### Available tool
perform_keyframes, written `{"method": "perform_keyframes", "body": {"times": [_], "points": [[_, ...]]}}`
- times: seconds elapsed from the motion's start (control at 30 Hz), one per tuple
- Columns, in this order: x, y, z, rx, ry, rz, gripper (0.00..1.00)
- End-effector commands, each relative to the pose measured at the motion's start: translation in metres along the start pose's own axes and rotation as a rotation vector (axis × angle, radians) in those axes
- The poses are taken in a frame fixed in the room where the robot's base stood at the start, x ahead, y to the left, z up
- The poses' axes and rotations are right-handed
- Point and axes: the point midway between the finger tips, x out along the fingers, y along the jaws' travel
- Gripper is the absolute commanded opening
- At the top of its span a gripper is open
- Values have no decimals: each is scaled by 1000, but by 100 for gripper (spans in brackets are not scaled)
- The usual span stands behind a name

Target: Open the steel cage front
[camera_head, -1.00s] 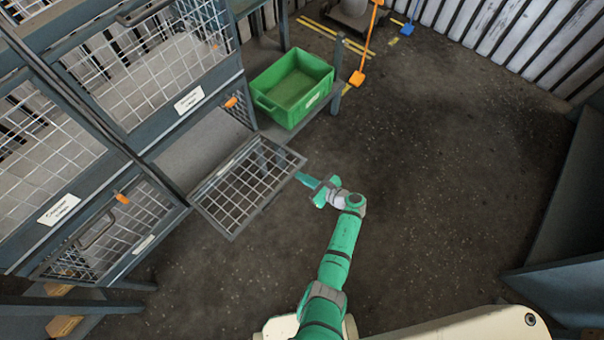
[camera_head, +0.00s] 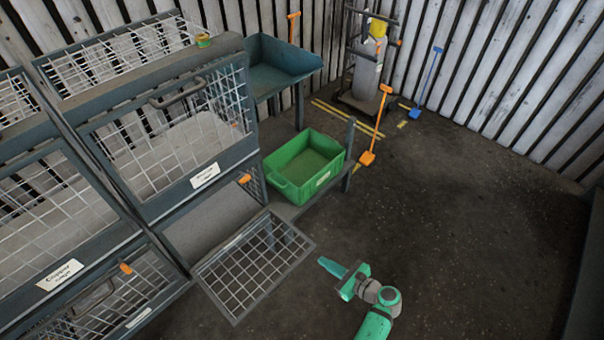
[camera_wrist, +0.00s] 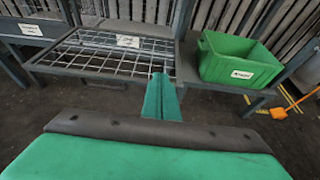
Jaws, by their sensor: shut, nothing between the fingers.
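A mesh cage front (camera_head: 254,268) in the lower row hangs folded out, lying roughly level in front of its open cage in the head view. Its label cannot be read there, so I cannot confirm by text that it is the steel one. In the wrist view the mesh front (camera_wrist: 110,62) lies ahead, with a white label (camera_wrist: 128,41) at its far side, too small to read. My gripper (camera_head: 331,267) is shut and empty, to the right of the front's outer edge, with a visible gap. Its fingers (camera_wrist: 162,95) point toward the front in the wrist view.
A green crate (camera_head: 304,167) stands on a low shelf right of the open cage. The cages above and to the left have shut fronts. An orange latch (camera_head: 244,179) shows beside the opening. An orange-handled shovel (camera_head: 376,125) stands behind. Floor to the right is clear.

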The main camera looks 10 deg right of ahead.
Motion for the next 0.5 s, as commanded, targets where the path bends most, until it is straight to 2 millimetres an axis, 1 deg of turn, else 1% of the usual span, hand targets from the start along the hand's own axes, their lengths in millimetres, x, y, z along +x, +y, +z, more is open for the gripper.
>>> {"method": "perform_keyframes", "body": {"times": [0.17, 0.27, 0.37, 0.5], "points": [[2, 4, 1, 13, -9, -4, 0], [7, 20, 9, 65, -50, -17, 0], [13, 46, 25, 171, -128, -42, 0], [12, 89, 55, 384, -272, -73, 0]]}}
